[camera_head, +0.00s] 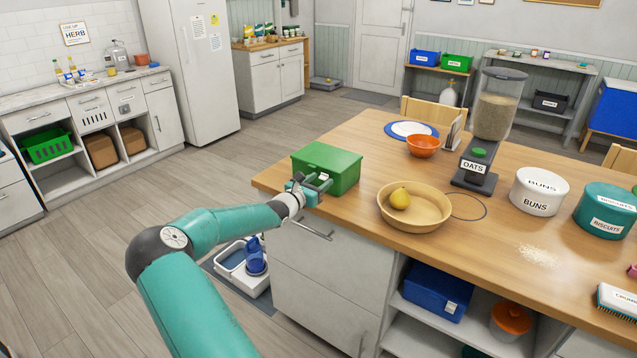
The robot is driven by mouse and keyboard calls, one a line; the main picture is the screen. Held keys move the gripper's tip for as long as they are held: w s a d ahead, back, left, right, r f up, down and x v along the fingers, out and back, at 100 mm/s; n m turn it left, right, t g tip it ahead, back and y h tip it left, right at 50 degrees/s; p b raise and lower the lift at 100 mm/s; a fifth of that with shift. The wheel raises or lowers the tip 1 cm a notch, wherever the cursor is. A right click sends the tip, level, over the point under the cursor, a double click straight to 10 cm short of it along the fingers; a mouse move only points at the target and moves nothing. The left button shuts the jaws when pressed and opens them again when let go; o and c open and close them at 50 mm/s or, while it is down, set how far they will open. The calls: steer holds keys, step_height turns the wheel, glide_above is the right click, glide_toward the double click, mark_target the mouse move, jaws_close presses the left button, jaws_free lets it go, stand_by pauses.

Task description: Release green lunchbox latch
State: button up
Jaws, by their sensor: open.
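The green lunchbox (330,162) stands on the near left corner of the wooden counter, and its lid looks closed. A small pale latch (323,177) shows on its front face. My gripper (318,183) is at this front face, close to the latch, with its jaws open. The fingers partly cover the lower front of the box. I cannot tell whether a finger touches the latch.
Behind are an orange bowl (423,146) and an oats dispenser (480,160). White (538,190) and teal (592,212) tins stand farther right. A drawer handle (312,229) juts out below my gripper.

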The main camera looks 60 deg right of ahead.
steer(key=c, duration=1)
steer(key=shift+a+f+h, duration=0.3)
steer(key=shift+f+h, duration=0.5)
steer(key=shift+h, duration=0.5)
steer(key=shift+a+f+g+h, duration=0.1)
steer(key=shift+f+g+h, duration=0.25)
steer(key=shift+h, duration=0.45)
steer(key=shift+f+g+h, duration=0.15)
steer(key=shift+f+h, duration=0.3)
steer(key=shift+h, duration=0.35)
